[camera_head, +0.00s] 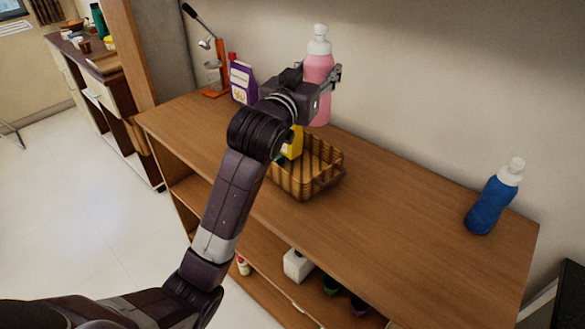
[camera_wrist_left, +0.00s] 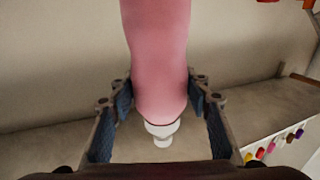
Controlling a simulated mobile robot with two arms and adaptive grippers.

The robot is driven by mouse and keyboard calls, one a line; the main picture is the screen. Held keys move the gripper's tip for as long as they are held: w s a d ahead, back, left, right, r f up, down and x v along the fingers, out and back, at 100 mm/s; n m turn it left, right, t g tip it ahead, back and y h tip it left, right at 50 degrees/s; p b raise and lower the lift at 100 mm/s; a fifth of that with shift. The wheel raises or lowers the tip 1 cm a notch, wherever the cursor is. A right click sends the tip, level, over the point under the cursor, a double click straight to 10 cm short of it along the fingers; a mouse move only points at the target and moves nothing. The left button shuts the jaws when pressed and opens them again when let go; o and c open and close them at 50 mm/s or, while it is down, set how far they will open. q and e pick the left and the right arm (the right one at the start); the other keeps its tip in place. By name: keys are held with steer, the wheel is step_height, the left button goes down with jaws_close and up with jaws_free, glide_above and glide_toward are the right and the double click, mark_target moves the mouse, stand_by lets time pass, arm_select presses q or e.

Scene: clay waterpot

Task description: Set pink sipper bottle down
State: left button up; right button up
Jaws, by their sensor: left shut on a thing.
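The pink sipper bottle (camera_head: 318,68), with a white cap, is upright in the head view, held above the back of the wooden counter (camera_head: 400,215). My left gripper (camera_head: 325,78) is shut on the bottle's body. In the left wrist view the pink bottle (camera_wrist_left: 160,55) sits between the two blue-padded fingers, with its white cap toward the bottom of the picture. The bottle's base appears raised above the counter behind the basket, though the exact gap is hard to tell. My right gripper is not in view.
A wicker basket (camera_head: 310,178) with a yellow item (camera_head: 293,145) stands below the gripper. A purple box (camera_head: 242,82) and an orange lever press (camera_head: 221,70) stand to the left. A blue bottle (camera_head: 488,205) stands at the right. The counter between basket and blue bottle is clear.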

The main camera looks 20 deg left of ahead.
arm_select(q)
steer(key=shift+w+r, duration=0.1)
step_height(320, 180, down, 19)
steer(key=shift+f, duration=0.2)
stand_by(0.4)
steer(key=o, duration=1.4)
steer(key=shift+f, duration=0.15)
steer(key=shift+o, duration=0.2)
steer(key=s+b, duration=0.1)
steer(key=s, duration=1.1)
steer(key=shift+a+b, duration=0.35)
